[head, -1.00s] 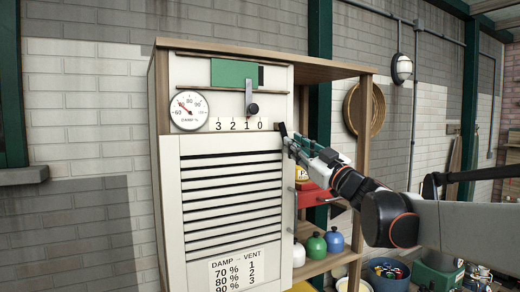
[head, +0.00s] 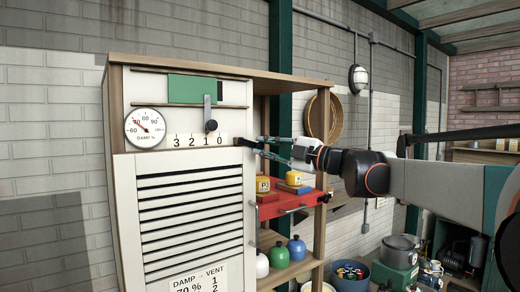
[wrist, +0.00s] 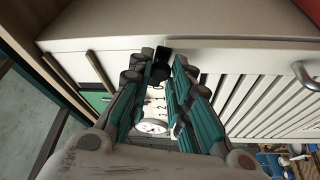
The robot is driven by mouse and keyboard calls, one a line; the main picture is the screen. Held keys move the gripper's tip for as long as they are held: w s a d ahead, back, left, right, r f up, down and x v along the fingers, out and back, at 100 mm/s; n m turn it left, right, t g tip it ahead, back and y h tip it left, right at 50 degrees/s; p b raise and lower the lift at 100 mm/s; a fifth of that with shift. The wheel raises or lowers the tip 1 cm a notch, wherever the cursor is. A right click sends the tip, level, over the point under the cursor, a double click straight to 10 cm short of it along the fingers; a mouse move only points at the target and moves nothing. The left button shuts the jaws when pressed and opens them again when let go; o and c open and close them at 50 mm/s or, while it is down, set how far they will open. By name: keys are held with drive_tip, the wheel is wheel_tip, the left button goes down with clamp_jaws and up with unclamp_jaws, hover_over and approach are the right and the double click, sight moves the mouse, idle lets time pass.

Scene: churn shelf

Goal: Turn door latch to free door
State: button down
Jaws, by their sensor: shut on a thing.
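The white louvred door (head: 192,210) stands at the front of the wooden cabinet and looks closed. The black door latch (head: 246,142) is at its top right corner and lies nearly level, sloping slightly down to the right. My gripper (head: 263,147) reaches in from the right, with its teal fingers at the latch. In the wrist view, my gripper (wrist: 160,74) has the dark latch (wrist: 161,62) between its fingertips and is shut on it. The fingers partly hide the latch.
Above the door are a damp gauge (head: 146,128), a number scale (head: 198,141) and a slider knob (head: 211,125). The door's handle (head: 254,222) is on its right edge. A red drawer (head: 290,204) and round bottles (head: 297,248) are in open shelving right of the door.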

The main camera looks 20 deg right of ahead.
drive_tip(key=shift+d+r+n+g+h+p, duration=0.15)
drive_tip(key=shift+r+n+g+p, duration=0.25)
drive_tip(key=shift+n, duration=0.45)
drive_tip(key=shift+a+r+n+g+h+p, duration=0.1)
drive_tip(key=shift+r+n+g+h+p, duration=0.25)
drive_tip(key=shift+n, duration=0.5)
drive_tip(key=shift+r, duration=0.1)
drive_tip(key=c, duration=1.5)
unclamp_jaws()
drive_tip(key=v, duration=1.2)
drive_tip(key=shift+f, duration=0.2)
